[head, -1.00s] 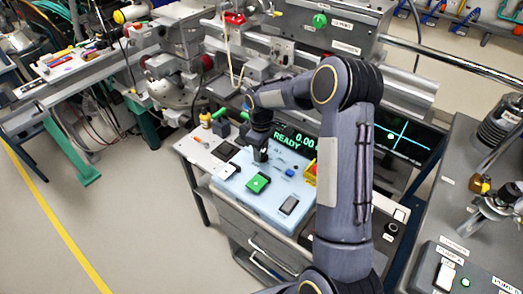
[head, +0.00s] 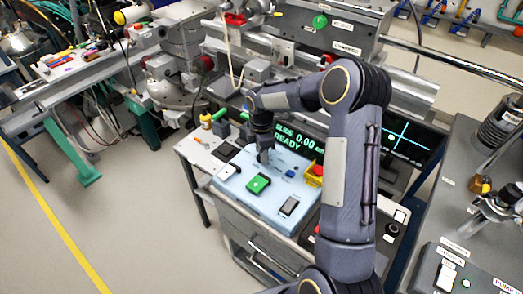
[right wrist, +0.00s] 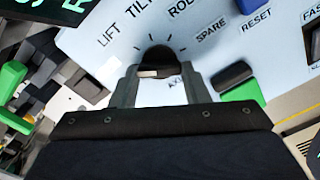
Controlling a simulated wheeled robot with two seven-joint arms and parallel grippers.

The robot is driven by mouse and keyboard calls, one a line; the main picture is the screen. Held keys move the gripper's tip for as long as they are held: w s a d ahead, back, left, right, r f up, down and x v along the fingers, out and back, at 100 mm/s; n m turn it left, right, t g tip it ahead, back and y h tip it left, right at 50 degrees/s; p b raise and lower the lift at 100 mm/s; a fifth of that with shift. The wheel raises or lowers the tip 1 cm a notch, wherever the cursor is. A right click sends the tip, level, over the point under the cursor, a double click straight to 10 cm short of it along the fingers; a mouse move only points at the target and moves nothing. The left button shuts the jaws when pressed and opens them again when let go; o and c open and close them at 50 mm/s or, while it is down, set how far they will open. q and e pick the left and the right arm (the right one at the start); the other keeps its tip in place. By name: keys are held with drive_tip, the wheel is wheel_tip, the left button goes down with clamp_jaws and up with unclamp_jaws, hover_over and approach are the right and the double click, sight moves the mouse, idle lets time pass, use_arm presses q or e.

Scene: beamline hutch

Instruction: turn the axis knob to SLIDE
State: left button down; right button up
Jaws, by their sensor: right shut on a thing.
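The axis knob (right wrist: 158,56) is dark and round, with tick marks around it on the pale blue panel (right wrist: 235,50). LIFT, TILT, a partly cut-off label and SPARE show around it; no SLIDE label shows there. My right gripper (right wrist: 158,73) is shut on the knob, one finger on each side. In the head view my right gripper (head: 264,157) reaches down to the panel, and the knob is hidden. The display (head: 300,140) reads SLIDE, 0.00 and READY in green. The knob's pointer direction is unclear. My left gripper is out of view.
A grey bench (head: 450,190) is at the right.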

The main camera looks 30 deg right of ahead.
drive_tip(key=shift+n, duration=0.4)
drive_tip(key=o, duration=1)
drive_tip(key=shift+r, duration=0.1)
wheel_tip(320, 180, up, 7)
drive_tip(key=shift+b, duration=0.3)
drive_tip(key=shift+r, duration=0.35)
